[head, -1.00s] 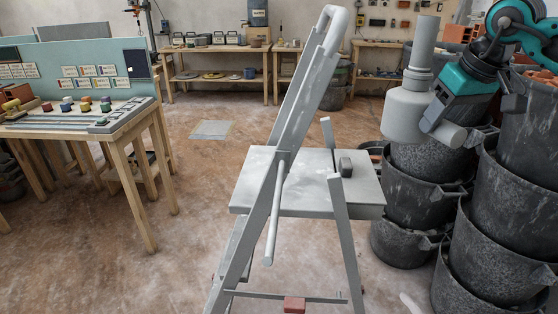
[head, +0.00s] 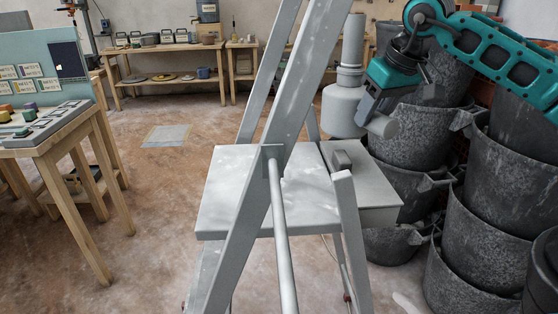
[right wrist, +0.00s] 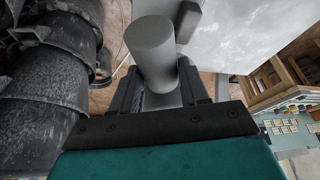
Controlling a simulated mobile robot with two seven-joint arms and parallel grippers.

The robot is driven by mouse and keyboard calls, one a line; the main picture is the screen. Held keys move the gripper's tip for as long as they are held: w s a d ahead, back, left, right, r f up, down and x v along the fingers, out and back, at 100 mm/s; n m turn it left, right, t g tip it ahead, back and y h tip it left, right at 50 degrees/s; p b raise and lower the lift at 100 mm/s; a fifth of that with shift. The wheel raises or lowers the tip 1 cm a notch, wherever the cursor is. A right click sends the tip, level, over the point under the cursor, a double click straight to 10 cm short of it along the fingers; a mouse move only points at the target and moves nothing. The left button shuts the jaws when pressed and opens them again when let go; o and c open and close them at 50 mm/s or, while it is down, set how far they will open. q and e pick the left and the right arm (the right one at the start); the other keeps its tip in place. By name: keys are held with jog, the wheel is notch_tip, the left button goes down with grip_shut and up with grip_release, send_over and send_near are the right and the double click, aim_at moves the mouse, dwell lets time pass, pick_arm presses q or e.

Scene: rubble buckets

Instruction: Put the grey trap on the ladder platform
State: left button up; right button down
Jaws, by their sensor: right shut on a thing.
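The grey trap (head: 344,108), a fat cup with a narrower pipe rising from its top and a side stub, hangs upright in the head view. My right gripper (head: 364,112) is shut on it from the right. In the right wrist view the trap's pale cylinder (right wrist: 152,48) sits between the gripper's dark fingers (right wrist: 160,88). The ladder platform (head: 228,190) is a flat grey board in the middle of the head view. The trap appears above the platform's far right part; its exact height over it is hard to tell. My left gripper is out of view.
The ladder's slanting rails (head: 268,130) cross in front of the platform. Stacked black buckets (head: 482,225) stand close on the right. A workbench (head: 60,150) stands left, with open floor between.

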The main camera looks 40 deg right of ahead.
jog(key=w+a, duration=0.8)
jog(key=a, duration=0.6)
jog(key=shift+w+d+f+b, duration=0.1)
jog(key=shift+f+b, duration=0.35)
jog(key=shift+f, duration=1.25)
jog(key=shift+w+d+f+b, duration=0.1)
jog(key=shift+f+b, duration=0.35)
jog(key=shift+f, duration=1.25)
jog(key=c, duration=0.6)
grip_release()
jog(key=shift+s, duration=0.1)
jog(key=shift+o, duration=0.2)
jog(key=p+v, duration=0.1)
jog(key=v, duration=0.6)
jog(key=shift+r+p, duration=0.2)
jog(key=shift+p, duration=0.2)
jog(key=shift+s, duration=0.1)
